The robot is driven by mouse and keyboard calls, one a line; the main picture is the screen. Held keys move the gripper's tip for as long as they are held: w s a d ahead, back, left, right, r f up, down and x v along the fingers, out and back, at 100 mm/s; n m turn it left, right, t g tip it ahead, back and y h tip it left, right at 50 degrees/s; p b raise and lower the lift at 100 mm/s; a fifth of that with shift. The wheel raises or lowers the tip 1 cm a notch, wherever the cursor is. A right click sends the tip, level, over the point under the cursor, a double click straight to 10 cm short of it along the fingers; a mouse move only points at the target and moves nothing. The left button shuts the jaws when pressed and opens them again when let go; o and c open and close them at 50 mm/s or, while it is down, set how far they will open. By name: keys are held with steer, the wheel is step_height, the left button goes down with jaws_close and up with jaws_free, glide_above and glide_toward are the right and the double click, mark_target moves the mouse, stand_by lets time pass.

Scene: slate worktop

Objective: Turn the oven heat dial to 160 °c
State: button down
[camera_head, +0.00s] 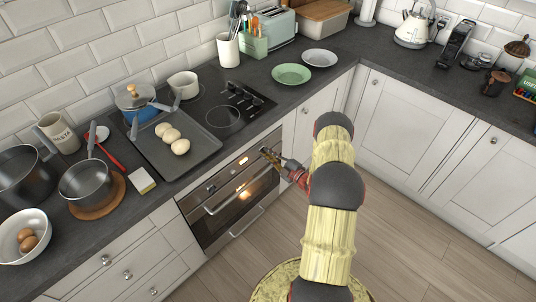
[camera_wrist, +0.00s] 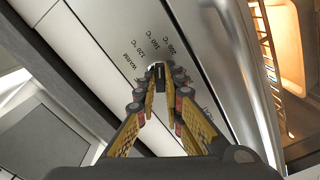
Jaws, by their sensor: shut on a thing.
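The oven (camera_head: 237,212) is built in under the worktop, with a steel front panel. In the wrist view its heat dial (camera_wrist: 158,67) is a small knob on the steel panel, with printed marks WARM, 120 °C, 160 °C and 200 °C beside it. My gripper (camera_wrist: 160,82) has its fingers closed around the dial. In the head view my gripper (camera_head: 269,154) reaches the right part of the oven panel and hides the dial. Fingers cover most of the knob, so I cannot tell exactly which mark it points at.
The oven door handle (camera_wrist: 240,75) runs close beside the gripper. The lit oven interior (camera_wrist: 287,45) shows past it. Above are a black hob (camera_head: 228,112) and a tray (camera_head: 190,150) with several pale buns. The floor (camera_head: 400,230) in front is clear.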

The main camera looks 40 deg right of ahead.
stand_by(0.3)
steer(key=c, duration=2)
jaws_free()
steer(key=shift+o, duration=0.5)
steer(key=s+d, duration=0.1)
steer(key=s, duration=1.1)
